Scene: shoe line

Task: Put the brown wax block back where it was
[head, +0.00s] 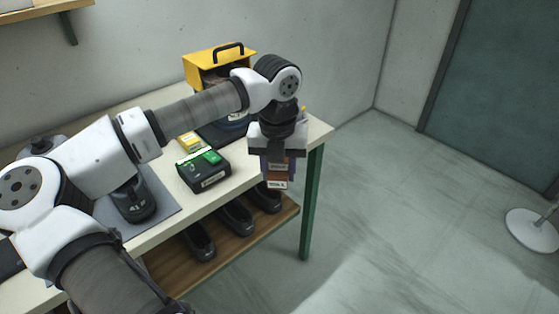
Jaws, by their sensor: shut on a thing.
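My gripper (278,172) hangs pointing down at the right end of the table (318,133), at or just past its edge. It is shut on the brown wax block (277,176), a small brown piece with pale lettered labels, which shows between the fingers. The fingers and the hand hide part of the block. I cannot tell how far it is above the table or the shelf behind it.
A yellow case (206,57) with a black handle stands at the back. A black box with a green top (208,158) and a small yellow item (189,142) lie left of my gripper. A black shoe (133,203) rests on a grey mat. More shoes (235,217) stand on the lower shelf (220,241).

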